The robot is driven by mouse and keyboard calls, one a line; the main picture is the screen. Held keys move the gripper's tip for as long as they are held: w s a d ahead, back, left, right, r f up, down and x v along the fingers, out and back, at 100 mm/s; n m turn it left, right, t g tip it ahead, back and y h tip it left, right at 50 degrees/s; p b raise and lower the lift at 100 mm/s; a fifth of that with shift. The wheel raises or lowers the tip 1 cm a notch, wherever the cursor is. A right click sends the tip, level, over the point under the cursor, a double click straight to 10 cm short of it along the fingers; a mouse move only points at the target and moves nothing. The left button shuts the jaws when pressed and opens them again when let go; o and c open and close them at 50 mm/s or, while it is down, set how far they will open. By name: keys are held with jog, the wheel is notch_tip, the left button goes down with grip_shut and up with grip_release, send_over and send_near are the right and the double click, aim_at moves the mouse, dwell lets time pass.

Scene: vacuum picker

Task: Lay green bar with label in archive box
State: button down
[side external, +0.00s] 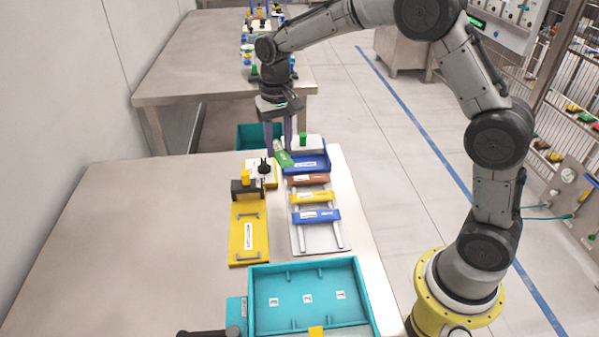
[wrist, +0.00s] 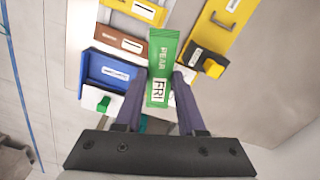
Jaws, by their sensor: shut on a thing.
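A green bar (wrist: 162,55) with a white label reading FRI, and PEAR printed on it, sits between the fingers of my gripper (wrist: 158,82) in the wrist view. In the side view my gripper (side external: 280,150) points down and is shut on the green bar (side external: 284,159), beside the blue tray. A large teal box (side external: 262,300) with low dividers and several labelled spots stands in the foreground, well away from my gripper. No label naming it the archive box is readable.
A rack (side external: 320,240) carries a blue tray (side external: 318,164), a brown bar (side external: 305,180), a yellow bar (side external: 318,197) and a blue bar (side external: 325,215). A yellow panel (side external: 240,252) with handles lies left of it. Another teal bin (side external: 247,136) is behind the table. The table's left side is clear.

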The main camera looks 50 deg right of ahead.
jog(key=m, duration=0.1)
jog(key=s+m, duration=0.1)
jog(key=m, duration=0.1)
jog(key=shift+f, duration=0.2)
jog(key=s+d+r+m, duration=0.35)
jog(key=s+m, duration=0.25)
jog(key=m, duration=0.3)
jog(key=s+d+r+m, duration=0.2)
jog(key=s+d+m, duration=0.3)
jog(key=m, duration=0.5)
jog(key=w+f, duration=0.3)
jog(key=w, duration=0.1)
jog(key=w+d+f, duration=0.1)
jog(key=w+f, duration=0.2)
jog(key=w, duration=0.1)
jog(key=w+d+f, duration=0.1)
jog(key=w+f, duration=0.2)
jog(key=w, duration=0.1)
jog(key=shift+d, duration=0.2)
jog(key=shift+w+f, duration=0.2)
jog(key=shift+f, duration=0.1)
jog(key=shift+w+d+f, duration=0.1)
jog(key=shift+w+f, duration=0.05)
jog(key=shift+f, duration=0.75)
jog(key=shift+w+f, duration=0.1)
jog(key=shift+f, duration=0.8)
jog(key=shift+f, duration=0.6)
